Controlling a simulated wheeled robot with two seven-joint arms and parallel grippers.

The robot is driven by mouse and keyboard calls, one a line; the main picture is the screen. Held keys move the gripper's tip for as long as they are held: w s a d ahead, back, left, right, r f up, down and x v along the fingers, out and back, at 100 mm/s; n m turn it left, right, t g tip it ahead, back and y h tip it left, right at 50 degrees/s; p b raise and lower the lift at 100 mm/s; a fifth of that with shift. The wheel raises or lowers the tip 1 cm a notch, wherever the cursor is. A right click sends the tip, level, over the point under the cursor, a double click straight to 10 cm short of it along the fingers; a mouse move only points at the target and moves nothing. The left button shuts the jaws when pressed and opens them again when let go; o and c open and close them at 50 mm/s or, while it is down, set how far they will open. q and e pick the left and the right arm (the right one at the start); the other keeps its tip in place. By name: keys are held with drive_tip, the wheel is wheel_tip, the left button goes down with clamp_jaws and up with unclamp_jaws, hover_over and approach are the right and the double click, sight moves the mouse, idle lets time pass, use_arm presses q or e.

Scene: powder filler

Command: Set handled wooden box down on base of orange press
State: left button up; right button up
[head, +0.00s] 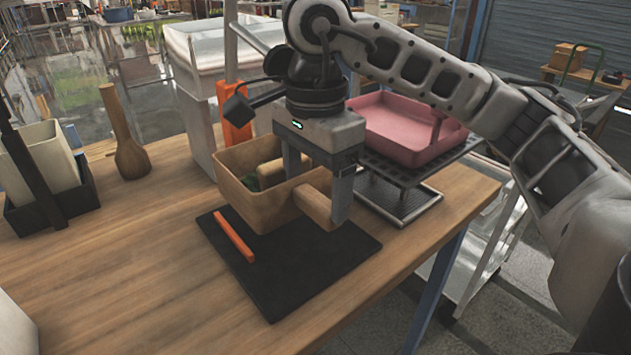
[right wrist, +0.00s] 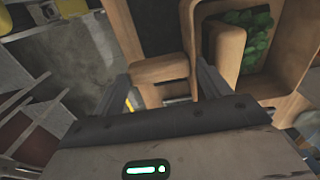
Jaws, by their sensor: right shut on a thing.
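The handled wooden box (head: 236,185) is tan and open-topped, with green contents inside and a thick handle (head: 314,205) on its near right side. My right gripper (head: 318,194) is shut on this handle from above. The right wrist view shows the handle (right wrist: 160,72) between the fingers and the box wall (right wrist: 284,55) to the right, with green pieces inside. The box is over the rear of the black base plate (head: 330,260) of the orange press (head: 236,122); I cannot tell whether it touches. The gripper and arm hide part of the press. My left gripper is out of view.
An orange bar (head: 233,236) lies on the plate's left part. A pink tray (head: 400,130) sits on a dark perforated rack to the right. A wooden bottle-shaped object (head: 130,160) and a white bin (head: 40,165) stand left.

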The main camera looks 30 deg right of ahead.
drive_tip(key=shift+f+b, duration=0.45)
drive_tip(key=shift+f, duration=0.25)
drive_tip(key=shift+f+b, duration=0.7)
drive_tip(key=shift+b, duration=0.05)
drive_tip(key=shift+f+b, duration=0.95)
drive_tip(key=shift+f, duration=0.1)
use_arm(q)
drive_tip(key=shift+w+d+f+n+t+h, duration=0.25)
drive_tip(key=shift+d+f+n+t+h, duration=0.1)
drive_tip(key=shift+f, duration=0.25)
use_arm(e)
drive_tip(key=shift+f, duration=0.1)
use_arm(q)
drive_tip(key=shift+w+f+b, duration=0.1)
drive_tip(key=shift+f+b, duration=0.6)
drive_tip(key=shift+b, duration=0.15)
use_arm(e)
drive_tip(key=shift+f, duration=0.65)
drive_tip(key=o, duration=1.7)
